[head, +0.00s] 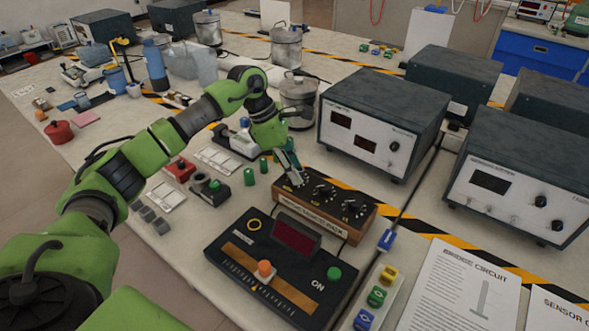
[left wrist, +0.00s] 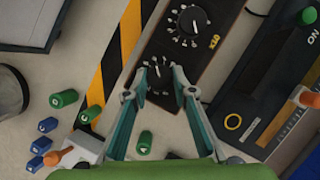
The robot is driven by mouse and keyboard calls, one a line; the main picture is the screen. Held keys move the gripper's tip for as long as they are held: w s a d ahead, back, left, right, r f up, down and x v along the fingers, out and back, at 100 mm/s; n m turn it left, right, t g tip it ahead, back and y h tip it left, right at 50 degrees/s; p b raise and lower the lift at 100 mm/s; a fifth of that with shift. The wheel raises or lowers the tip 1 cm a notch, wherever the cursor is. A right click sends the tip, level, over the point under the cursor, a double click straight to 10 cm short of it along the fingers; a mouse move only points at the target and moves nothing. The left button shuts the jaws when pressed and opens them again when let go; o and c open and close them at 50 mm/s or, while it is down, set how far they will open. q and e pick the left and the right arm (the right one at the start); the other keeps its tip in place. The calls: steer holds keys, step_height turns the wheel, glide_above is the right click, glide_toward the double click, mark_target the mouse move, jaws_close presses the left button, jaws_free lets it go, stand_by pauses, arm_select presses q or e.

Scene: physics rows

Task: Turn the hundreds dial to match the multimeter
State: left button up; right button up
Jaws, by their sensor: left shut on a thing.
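The wooden-sided dial box (head: 330,222) has a dark top with a row of three dials. My left gripper (head: 295,183) reaches down over its left end and is shut on the leftmost dial (left wrist: 158,88), partly hidden by the fingers. In the left wrist view, my left gripper (left wrist: 162,72) has a fingertip on either side of that dial's knob. The middle dial (left wrist: 190,22), marked x10, is free beside it. A grey instrument (head: 518,185) with a dark display stands at the right; its label and reading are too small to read surely. My right gripper is not in view.
A black console (head: 225,262) with a dark red display, orange slider knob and green ON button lies in front of the box. A grey power unit (head: 375,125) stands behind it. Printed sheets (head: 460,290) lie at right.

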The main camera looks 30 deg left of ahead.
arm_select(q)
steer(key=o, duration=1.1)
steer(key=shift+r, duration=0.1)
steer(key=v, duration=1.2)
